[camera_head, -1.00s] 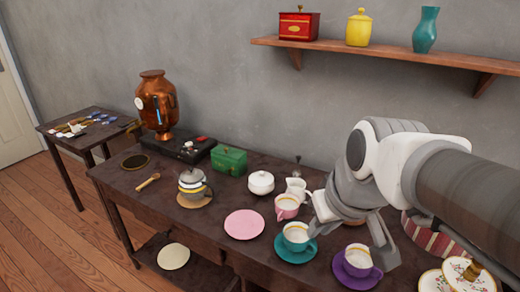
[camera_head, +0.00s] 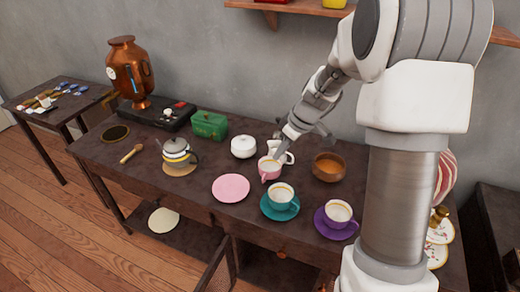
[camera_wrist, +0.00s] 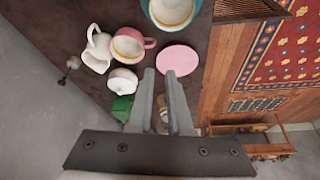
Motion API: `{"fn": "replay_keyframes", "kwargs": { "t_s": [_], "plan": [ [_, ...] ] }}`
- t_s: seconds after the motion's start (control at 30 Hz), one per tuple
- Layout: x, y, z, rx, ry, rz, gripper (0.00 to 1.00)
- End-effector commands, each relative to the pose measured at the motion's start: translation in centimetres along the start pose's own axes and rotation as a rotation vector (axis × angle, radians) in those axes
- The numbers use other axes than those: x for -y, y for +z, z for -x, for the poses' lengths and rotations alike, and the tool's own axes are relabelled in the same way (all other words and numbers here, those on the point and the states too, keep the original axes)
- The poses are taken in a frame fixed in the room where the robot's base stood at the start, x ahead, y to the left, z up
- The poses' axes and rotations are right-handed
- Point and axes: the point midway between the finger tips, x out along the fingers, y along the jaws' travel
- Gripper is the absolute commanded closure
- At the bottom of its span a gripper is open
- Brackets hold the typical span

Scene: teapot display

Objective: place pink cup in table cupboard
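The pink cup (camera_head: 269,168) stands upright on the dark table (camera_head: 195,207), just in front of a white creamer. In the wrist view the pink cup (camera_wrist: 128,47) shows from above, with its handle toward the pink saucer. My gripper (camera_head: 290,140) is above and behind the cup in the head view. Its two fingers (camera_wrist: 160,76) are apart with nothing between them, and I see no contact with the cup. A mesh cupboard door (camera_head: 216,268) stands open below the table's front edge. The cupboard's inside is mostly hidden.
The white creamer (camera_head: 283,152) and white sugar bowl (camera_head: 244,146) are close to the cup. Teal (camera_head: 281,194) and white-purple (camera_head: 338,212) cups stand on saucers in front. A pink saucer (camera_head: 231,188) lies bare. A brown bowl (camera_head: 329,167) is to the right.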

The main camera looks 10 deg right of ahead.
Motion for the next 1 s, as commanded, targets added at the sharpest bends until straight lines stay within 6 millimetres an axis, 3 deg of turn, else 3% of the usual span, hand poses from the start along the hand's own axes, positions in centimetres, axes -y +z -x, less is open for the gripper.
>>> {"fn": "replay_keyframes", "kwargs": {
  "t_s": [0.13,0.37,0.8,1.0],
  "plan": [
    [-1.3,0.3,-1.7,-0.004,-0.014,0.031,0.83],
    [-1.5,0.4,-4.2,-0.005,-0.019,0.043,0.83],
    [-1.4,0.3,-12.8,-0.005,-0.017,0.042,0.83],
    [-1.4,0.3,-14.4,-0.006,-0.016,0.043,0.83]
  ]
}}
